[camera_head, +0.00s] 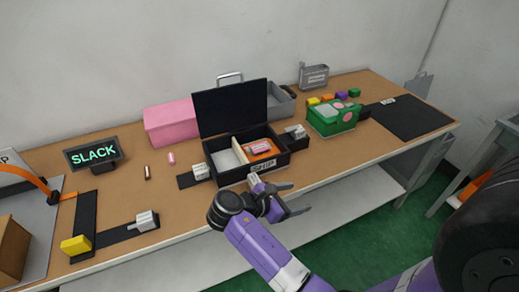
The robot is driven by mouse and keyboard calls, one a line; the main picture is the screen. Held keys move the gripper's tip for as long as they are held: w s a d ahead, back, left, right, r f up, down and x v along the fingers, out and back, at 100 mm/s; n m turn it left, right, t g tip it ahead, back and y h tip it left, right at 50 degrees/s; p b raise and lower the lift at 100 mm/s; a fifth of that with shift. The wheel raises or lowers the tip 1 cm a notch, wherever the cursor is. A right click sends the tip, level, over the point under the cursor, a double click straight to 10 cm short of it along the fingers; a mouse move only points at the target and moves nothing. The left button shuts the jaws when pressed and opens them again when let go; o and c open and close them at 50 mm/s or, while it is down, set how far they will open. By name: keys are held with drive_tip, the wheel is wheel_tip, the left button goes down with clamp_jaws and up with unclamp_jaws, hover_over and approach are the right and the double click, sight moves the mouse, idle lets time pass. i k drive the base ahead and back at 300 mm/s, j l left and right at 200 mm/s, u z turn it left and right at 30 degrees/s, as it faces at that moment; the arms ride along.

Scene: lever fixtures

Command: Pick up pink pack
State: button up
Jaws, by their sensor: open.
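A small pink pack (261,148) lies in the right compartment of an open black box (226,177), on an orange-brown bed. The left compartment looks pale and empty. The box's dark lid (231,107) stands upright at the back, and a "SHIP" label (262,166) is on the front. My gripper (292,199) is open and empty, near the table's front edge. It is in front of the box and apart from the pack; it hides a little of the table edge.
A large pink box (170,123) stands behind on the left, and a small pink cylinder (171,158) lies near it. Lever fixtures with white handles (201,172) flank the black box. A green box (332,118) stands to the right. A "SLACK" sign (94,152) is at left.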

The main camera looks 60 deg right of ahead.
sight(261, 148)
drive_tip(key=i+l, duration=0.2)
drive_tip(key=i, duration=0.3)
drive_tip(key=i+l, duration=0.25)
drive_tip(key=i, duration=0.2)
